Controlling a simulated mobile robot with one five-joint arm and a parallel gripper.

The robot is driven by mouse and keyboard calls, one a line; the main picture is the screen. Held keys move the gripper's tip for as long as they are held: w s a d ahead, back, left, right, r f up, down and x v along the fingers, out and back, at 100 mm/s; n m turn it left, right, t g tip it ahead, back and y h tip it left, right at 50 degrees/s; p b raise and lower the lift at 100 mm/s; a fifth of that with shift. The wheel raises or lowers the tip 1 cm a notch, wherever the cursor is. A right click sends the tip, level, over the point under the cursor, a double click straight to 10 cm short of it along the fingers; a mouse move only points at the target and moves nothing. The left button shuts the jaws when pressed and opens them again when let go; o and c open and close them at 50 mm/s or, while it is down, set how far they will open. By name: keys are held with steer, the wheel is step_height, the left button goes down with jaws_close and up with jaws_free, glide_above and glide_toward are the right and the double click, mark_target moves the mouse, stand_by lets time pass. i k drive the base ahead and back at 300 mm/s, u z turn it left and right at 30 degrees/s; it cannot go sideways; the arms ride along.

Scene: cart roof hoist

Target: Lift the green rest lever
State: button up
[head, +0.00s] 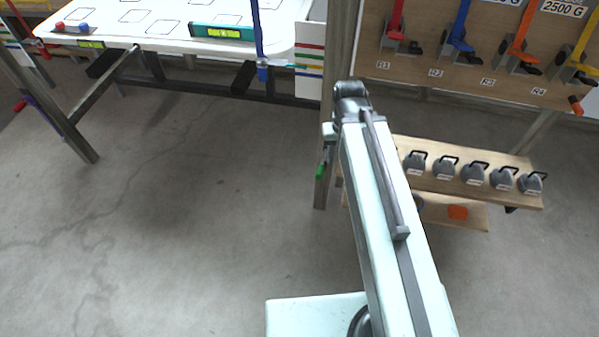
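A small green part (320,170), apparently the green rest lever's grip, shows beside the wooden post just left of my arm. It hangs low, below a grey and pale fitting. It is small, and its mounting is partly hidden. My pale arm link rises from the lower right to a grey joint near the post.
A white table (160,47) with a teal level (222,32) stands at back left. A board (450,75) with coloured levers is at upper right. Below it, a wooden shelf (430,184) holds several grey weights. The floor at left and centre is clear.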

mark_target(319, 172)
steer(key=u, duration=1.75)
steer(key=k, duration=2.45)
steer(key=z, duration=0.95)
steer(key=i, duration=1)
steer(key=u, duration=0.15)
